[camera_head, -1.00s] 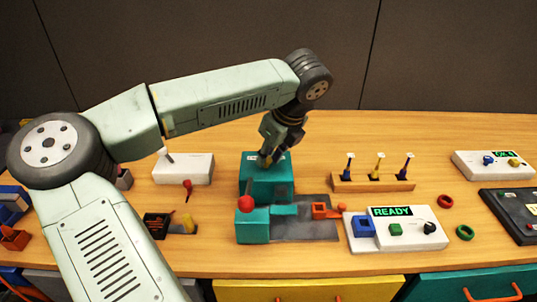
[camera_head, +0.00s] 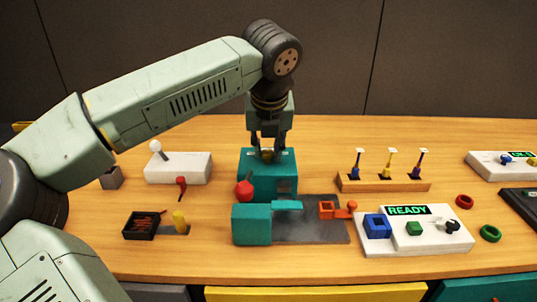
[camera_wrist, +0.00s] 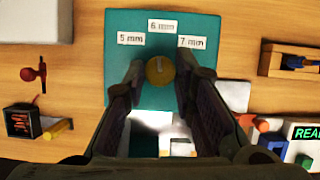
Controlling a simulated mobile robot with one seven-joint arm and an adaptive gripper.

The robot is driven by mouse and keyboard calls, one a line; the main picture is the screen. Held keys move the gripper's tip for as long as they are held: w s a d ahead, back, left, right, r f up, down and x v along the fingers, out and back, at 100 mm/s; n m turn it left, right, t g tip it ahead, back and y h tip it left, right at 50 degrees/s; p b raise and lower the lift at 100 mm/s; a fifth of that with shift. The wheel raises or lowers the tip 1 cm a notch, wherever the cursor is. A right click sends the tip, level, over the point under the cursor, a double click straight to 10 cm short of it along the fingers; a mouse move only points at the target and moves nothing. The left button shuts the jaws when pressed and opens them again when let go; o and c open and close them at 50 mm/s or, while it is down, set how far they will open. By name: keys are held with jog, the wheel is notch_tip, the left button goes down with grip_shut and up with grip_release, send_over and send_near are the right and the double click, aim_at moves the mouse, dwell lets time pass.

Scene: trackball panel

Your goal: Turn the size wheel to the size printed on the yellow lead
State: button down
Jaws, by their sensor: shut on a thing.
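The size wheel (camera_wrist: 159,74) is a round yellow knob on top of a teal box (camera_head: 253,163). Labels 5 mm (camera_wrist: 130,39), 6 mm (camera_wrist: 162,26) and 7 mm (camera_wrist: 192,42) fan around its far side. A pale mark runs roughly upright on the wheel's face; its exact aim is hard to tell. My gripper (camera_head: 267,149) points down over the box, its fingers on either side of the wheel, shut on it. The yellow lead (camera_head: 388,168) stands in the middle of a wooden rack (camera_head: 370,185) between two blue ones. The print on its white tag is too small to read.
A red-knobbed lever (camera_head: 244,190) stands close in front of the box. A white panel (camera_head: 455,240) reading READY is at the right front. A white joystick box (camera_head: 180,168) is at left. Bare wood lies between the box and the rack.

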jog(key=shift+m, duration=0.6)
jog(key=shift+h, duration=0.3)
jog(key=c, duration=1.3)
grip_release()
jog(key=shift+c, duration=0.2)
jog(key=v, duration=1.2)
